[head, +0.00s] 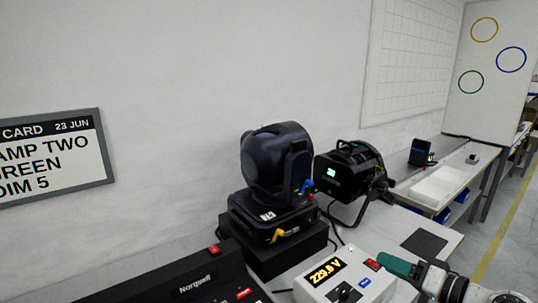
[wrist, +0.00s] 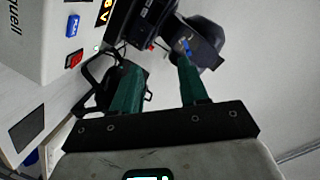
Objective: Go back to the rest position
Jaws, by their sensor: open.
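My gripper (wrist: 160,78) shows in the wrist view with its two green fingers spread and nothing between them. In the head view part of my gripper (head: 396,265) is at the lower right, beside the white meter box (head: 345,275) with an orange "229.8 V" display. A dark moving-head lamp (head: 275,165) stands on a black block (head: 268,248) behind the meter box. A black par can (head: 345,172) stands to its right. The wrist view also shows the moving-head lamp (wrist: 208,42), the par can (wrist: 95,98) and the meter box (wrist: 50,40).
A black Norquell unit (head: 185,278) is at the front left. A dark mat (head: 432,241) and a white tray (head: 440,185) lie on the bench to the right. A wall card (head: 50,155) reads "23 JUN", "AMP TWO", "DIM 5", partly cut off. A small dark device (head: 420,152) stands farther back.

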